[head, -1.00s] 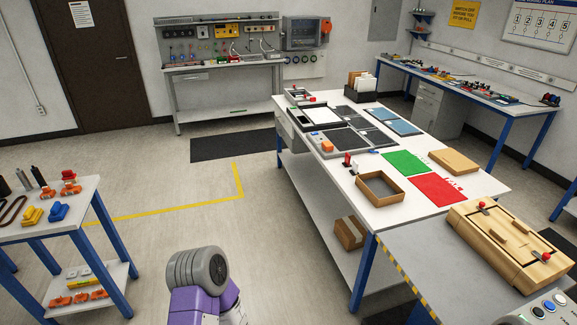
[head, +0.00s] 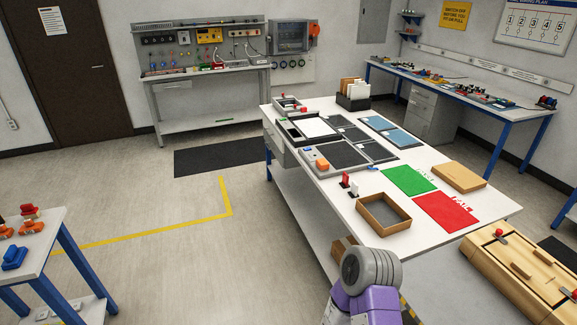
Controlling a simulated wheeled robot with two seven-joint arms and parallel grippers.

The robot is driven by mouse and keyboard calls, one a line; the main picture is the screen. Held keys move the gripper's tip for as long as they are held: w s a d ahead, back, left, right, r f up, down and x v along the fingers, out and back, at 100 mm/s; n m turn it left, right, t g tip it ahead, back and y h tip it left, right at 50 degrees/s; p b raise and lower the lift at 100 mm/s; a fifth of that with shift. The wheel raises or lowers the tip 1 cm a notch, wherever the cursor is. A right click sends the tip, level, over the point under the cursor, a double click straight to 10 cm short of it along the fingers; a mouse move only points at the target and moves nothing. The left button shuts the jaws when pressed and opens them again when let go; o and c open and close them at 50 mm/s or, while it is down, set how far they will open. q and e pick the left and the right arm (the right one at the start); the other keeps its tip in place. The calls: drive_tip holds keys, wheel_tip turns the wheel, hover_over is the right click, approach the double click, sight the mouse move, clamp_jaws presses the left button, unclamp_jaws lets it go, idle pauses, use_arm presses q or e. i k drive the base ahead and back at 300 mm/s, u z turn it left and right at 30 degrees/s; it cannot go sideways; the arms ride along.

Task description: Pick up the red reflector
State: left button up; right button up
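I cannot tell for sure which thing is the red reflector. A small upright red piece (head: 345,179) stands on the white worktable (head: 316,190), beside a small white piece (head: 354,190). A red-topped item (head: 29,211) on the side table at the left edge is another small red thing. Part of one of my arms, grey and purple, shows at the bottom centre-right, in front of the worktable's near edge. Neither gripper's fingers are in view.
The worktable holds an open cardboard box (head: 362,213), a green mat (head: 409,180), a red mat (head: 446,211), a closed cardboard box (head: 459,177) and dark trays (head: 341,155). A wooden fixture (head: 496,262) is at lower right. Floor (head: 150,265) left of the worktable is clear.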

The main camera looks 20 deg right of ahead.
sight(344, 183)
drive_tip(key=u, duration=0.2)
drive_tip(key=i, duration=1.95)
drive_tip(key=z, duration=1.25)
drive_tip(key=i, duration=1.05)
drive_tip(key=z, duration=1.15)
